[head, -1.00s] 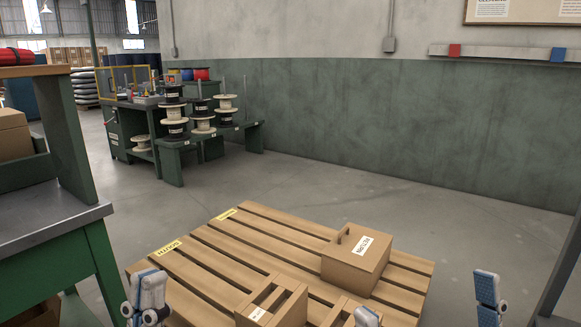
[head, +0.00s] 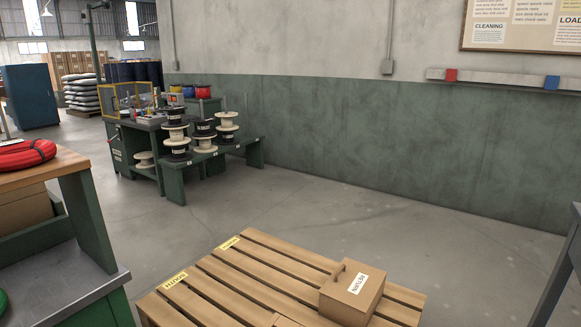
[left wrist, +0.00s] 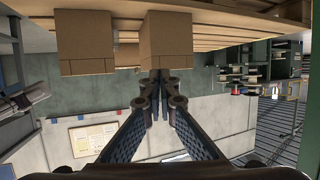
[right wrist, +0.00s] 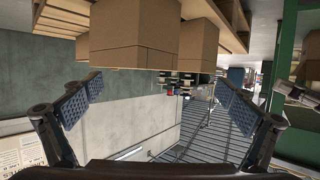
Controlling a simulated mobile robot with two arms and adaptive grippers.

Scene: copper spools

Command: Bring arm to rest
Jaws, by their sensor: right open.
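Neither gripper shows in the head view now. In the left wrist view my left gripper (left wrist: 160,82) has its fingers brought together at the tips, with nothing seen between them. In the right wrist view my right gripper (right wrist: 160,92) has its fingers wide apart and is empty. No contact between the grippers and the boxes shows.
A wooden pallet (head: 212,292) carries a labelled cardboard box (head: 350,293) at the front. A green bench with a wooden shelf (head: 92,215) stands at left, a grey table (head: 560,262) at right. The floor between is clear.

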